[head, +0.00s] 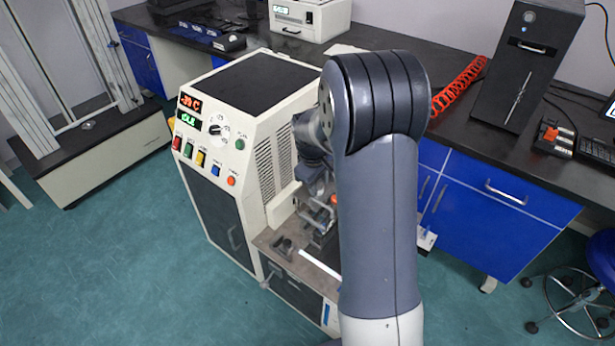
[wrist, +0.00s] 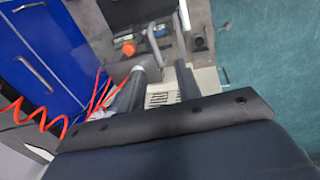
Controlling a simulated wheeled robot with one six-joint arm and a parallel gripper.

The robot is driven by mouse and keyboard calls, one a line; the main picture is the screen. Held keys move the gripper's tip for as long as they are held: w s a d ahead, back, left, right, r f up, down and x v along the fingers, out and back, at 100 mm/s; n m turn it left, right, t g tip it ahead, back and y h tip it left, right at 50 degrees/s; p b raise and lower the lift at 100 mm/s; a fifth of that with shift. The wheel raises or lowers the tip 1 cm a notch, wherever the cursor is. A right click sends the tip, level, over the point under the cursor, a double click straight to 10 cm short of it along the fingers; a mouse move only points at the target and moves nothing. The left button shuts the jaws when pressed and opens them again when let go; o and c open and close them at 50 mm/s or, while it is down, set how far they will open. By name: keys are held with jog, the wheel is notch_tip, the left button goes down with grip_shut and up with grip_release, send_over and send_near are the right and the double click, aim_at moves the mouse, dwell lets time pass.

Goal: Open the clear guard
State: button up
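The rheometer (head: 225,150) is a cream cabinet with a dark top, a red and a green display and coloured buttons. Its work bay is on its right side, partly hidden by my arm. I cannot clearly make out the clear guard or how far open it is; a pale strip (head: 320,266) at the bay's front may be its edge. An orange knob (wrist: 128,48) and a bent metal bar (wrist: 155,48) lie just beyond the fingers.
A dark bench with blue cabinets (head: 500,200) stands behind and to the right. A blue stool (head: 600,262) is at right. Teal floor is free at front left.

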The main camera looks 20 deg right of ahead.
aim_at(321, 203)
jog(key=w+f, duration=0.1)
jog(key=f, duration=0.2)
jog(key=w+d+f, duration=0.1)
jog(key=f, duration=0.3)
jog(key=w+d+f, duration=0.1)
jog(key=f, duration=0.3)
jog(key=shift+c, duration=0.2)
grip_shut()
dwell(0.4)
